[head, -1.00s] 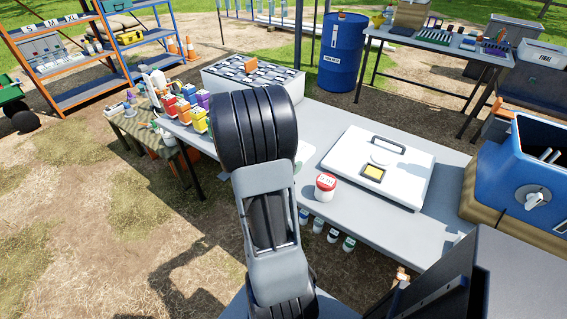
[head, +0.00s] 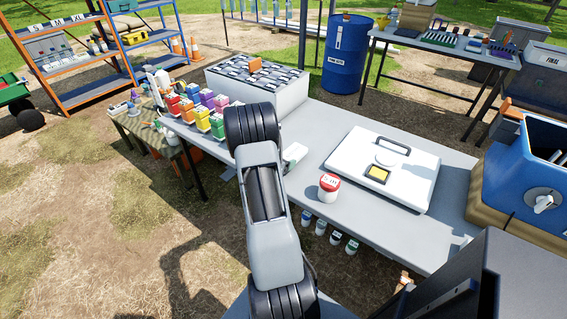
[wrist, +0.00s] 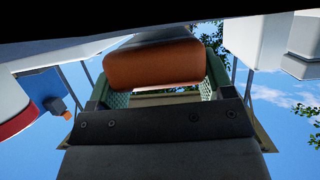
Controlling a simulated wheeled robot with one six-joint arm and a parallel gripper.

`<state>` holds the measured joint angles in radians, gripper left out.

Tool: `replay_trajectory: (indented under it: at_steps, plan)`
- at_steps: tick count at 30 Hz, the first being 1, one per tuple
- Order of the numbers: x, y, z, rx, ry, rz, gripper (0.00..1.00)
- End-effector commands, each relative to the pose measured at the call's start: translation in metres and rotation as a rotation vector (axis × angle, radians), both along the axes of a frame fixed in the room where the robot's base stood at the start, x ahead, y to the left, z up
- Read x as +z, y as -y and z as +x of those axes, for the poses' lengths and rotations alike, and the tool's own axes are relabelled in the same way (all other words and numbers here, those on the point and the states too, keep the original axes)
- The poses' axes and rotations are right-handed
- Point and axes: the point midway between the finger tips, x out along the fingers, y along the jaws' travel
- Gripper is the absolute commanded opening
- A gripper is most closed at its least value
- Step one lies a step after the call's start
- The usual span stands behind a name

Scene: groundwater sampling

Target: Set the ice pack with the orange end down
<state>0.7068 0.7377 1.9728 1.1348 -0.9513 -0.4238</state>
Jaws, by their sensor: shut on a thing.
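The ice pack's orange end (wrist: 155,65) fills the middle of the wrist view, between the green-faced fingers of my gripper (wrist: 163,88). My gripper is shut on it. The pack's pale body runs off behind the orange end toward the top of the view and is mostly hidden. In the head view my own arm covers the gripper and most of what it holds, over the grey table (head: 330,125). A small white shape (head: 294,153) shows just right of the arm; I cannot tell if it is the pack.
Bare table lies between jar and crate.

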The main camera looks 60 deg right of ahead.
Motion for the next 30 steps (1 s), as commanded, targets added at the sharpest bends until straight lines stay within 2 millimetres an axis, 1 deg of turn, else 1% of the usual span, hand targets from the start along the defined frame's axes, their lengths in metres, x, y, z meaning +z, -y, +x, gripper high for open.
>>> replay_trajectory:
  at_steps: [1, 4, 13, 18, 19, 27, 30]
  plan:
    - [-0.005, 0.0, 0.0, 0.001, -0.002, -0.001, 0.41]
    - [-0.01, 0.0, 0.0, 0.0, 0.001, -0.002, 0.41]
    - [-0.012, 0.0, 0.0, 0.0, 0.002, -0.003, 0.41]
    - [-0.017, 0.0, 0.0, 0.0, 0.001, -0.003, 0.41]
    - [-0.018, 0.0, 0.0, 0.0, 0.001, -0.001, 0.75]
    - [-0.016, 0.0, 0.0, 0.0, 0.001, -0.001, 1.0]
    - [-0.016, 0.0, 0.0, 0.0, 0.001, -0.001, 1.0]
